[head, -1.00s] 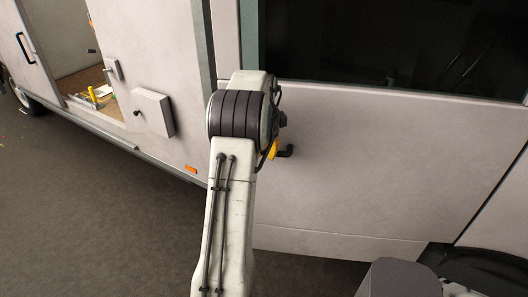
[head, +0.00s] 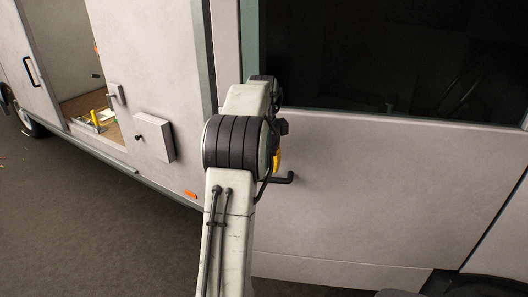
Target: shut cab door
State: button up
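The cab door (head: 390,190) is the pale panel with a dark window (head: 390,60) on the right in the head view. Its lower edge slopes less than the van's side at left, so it looks set at an angle to it. I cannot tell how wide any gap is. A black hooked handle (head: 284,179) shows on the door just right of my arm. My arm rises from the bottom centre, in front of the door's left edge. My gripper does not show; the arm hides what lies beyond its upper joint.
The van's pale side (head: 165,60) has an open doorway (head: 75,55) with loose items on its floor. A small square box (head: 153,138) sticks out of the side. A dark wheel (head: 28,122) is at far left. Dark ground (head: 80,220) is clear at lower left.

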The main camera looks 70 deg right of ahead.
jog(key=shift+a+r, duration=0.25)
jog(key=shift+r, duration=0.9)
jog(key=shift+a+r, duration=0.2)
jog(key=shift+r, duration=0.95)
